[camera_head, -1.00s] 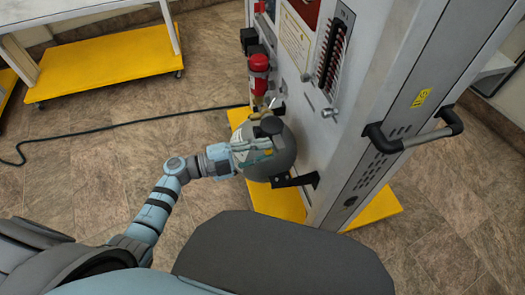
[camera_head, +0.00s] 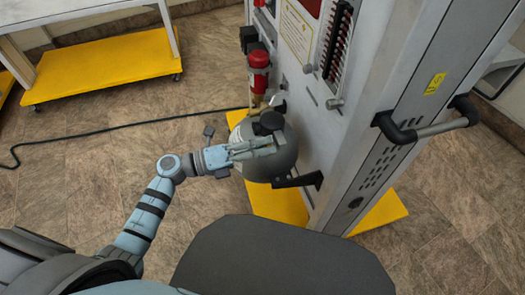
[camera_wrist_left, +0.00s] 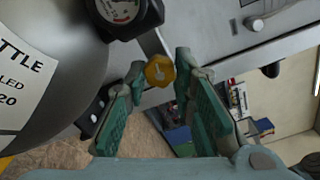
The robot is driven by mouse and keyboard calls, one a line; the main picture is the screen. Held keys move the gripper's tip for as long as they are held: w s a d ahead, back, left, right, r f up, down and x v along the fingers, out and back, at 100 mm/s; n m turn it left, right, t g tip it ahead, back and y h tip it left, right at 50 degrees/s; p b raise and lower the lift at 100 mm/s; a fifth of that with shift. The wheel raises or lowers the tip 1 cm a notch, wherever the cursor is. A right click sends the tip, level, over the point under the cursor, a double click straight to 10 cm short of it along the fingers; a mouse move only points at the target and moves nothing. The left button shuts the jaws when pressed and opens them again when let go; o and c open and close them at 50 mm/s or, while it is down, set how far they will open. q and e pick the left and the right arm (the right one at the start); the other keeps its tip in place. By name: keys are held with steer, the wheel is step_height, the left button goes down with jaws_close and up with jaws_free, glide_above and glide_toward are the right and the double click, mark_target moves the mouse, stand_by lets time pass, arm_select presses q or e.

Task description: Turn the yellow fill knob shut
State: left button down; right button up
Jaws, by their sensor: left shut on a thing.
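The yellow fill knob (camera_wrist_left: 159,70) is a small hexagonal knob with a pale mark on its face. In the left wrist view it sits between the fingertips of my left gripper (camera_wrist_left: 159,76), which is shut on it. In the head view my left gripper (camera_head: 264,145) lies across the grey round bottle (camera_head: 284,163) on the trainer's side. The knob cannot be made out there, hidden by the gripper. A dark-rimmed gauge (camera_wrist_left: 122,10) stands just above the knob in the wrist view. My right gripper is not in view.
The white trainer panel (camera_head: 308,90) stands on a yellow base (camera_head: 380,212), with a black-ended handle (camera_head: 437,129) on its side. A red cylinder (camera_head: 258,72) is mounted beyond the bottle. A black cable (camera_head: 110,128) crosses the floor. Open floor lies left of the arm.

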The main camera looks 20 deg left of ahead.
arm_select(q)
steer(key=m+b, duration=0.2)
steer(key=m, duration=0.1)
steer(key=shift+f+m+b, duration=0.25)
steer(key=shift+m+b, duration=0.05)
steer(key=m+b, duration=0.2)
steer(key=shift+w+m, duration=0.1)
steer(key=shift+m, duration=0.3)
steer(key=shift+m+b, duration=0.9)
steer(key=shift+b, duration=0.05)
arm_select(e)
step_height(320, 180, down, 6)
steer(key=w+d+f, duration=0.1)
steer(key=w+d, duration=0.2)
arm_select(q)
steer(key=m+b, duration=0.5)
steer(key=shift+a, duration=0.1)
steer(key=shift+m+b, duration=1)
steer(key=shift+w+r+m+b, duration=0.1)
steer(key=shift+r+m+b, duration=0.05)
steer(key=shift+m+b, duration=0.3)
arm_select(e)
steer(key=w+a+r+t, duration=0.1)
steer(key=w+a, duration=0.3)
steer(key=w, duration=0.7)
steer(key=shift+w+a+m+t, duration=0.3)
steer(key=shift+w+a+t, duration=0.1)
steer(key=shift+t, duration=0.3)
